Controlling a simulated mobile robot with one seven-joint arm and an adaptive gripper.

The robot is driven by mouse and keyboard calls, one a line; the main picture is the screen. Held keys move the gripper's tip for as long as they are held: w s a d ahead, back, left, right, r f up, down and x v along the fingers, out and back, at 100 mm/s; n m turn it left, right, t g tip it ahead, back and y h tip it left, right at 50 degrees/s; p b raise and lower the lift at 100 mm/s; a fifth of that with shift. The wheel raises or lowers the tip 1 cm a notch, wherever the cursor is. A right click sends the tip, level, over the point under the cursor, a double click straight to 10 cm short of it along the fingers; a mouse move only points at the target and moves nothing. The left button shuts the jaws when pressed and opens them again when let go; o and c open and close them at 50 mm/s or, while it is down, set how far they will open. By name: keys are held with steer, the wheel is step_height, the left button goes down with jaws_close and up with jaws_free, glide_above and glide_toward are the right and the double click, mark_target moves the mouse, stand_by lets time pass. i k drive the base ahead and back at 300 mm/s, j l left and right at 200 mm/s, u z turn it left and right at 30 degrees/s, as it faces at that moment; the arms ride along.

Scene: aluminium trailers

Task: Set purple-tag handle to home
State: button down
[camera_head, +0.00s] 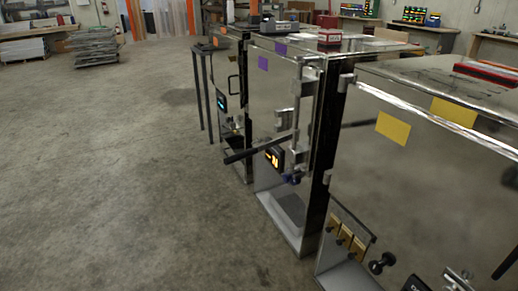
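A purple tag (263,63) is on the upper front of the middle metal cabinet-like trailer (270,100), and a second purple tag (280,49) lies on its top edge. A handle with a dark grip (240,157) sticks out to the left from the upright metal latch rod (297,125) on that front. The handle looks roughly level, with its free end slightly lower. A dark blue knob (292,179) is near the rod's bottom. My gripper is not in view.
A yellow-tagged trailer (430,160) stands close at right, with a black knob (382,262) low on it. Another trailer (228,95) and a thin-legged stand (203,90) are behind. Open concrete floor (110,190) fills the left. Sheet stacks (95,45) lie far back.

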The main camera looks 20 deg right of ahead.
mark_target(294, 136)
steer(key=i+z, duration=0.2)
steer(key=z, duration=0.25)
steer(key=i+l+z, duration=0.1)
steer(key=z, duration=0.35)
steer(key=i+j+z, duration=0.1)
steer(key=i+z, duration=0.15)
steer(key=z, duration=0.2)
